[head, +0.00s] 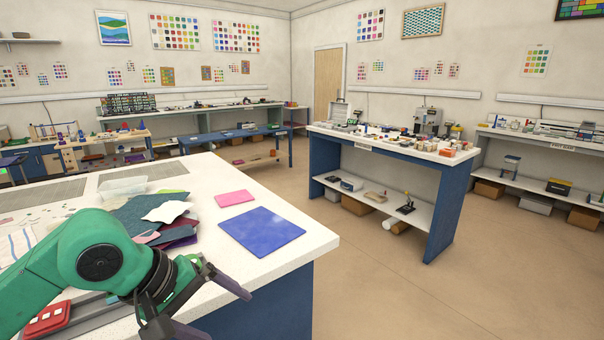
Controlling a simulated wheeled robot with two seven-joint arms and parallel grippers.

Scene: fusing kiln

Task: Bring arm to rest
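My green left arm comes in from the lower left, over the near corner of the white worktable (320,238). Its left gripper (226,316) points toward the right and down, near the table's front edge. The two dark fingers are spread apart with nothing seen between them, though the lower one is cut off by the frame's bottom edge. My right arm and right gripper are not in view.
A blue glass sheet (262,231), a pink sheet (234,198), stacked coloured sheets (135,217) and a clear tray (123,187) lie beyond my arm. A red-and-white object (47,320) is beside it. Open floor (400,295) separates this table from a blue-legged bench (440,205).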

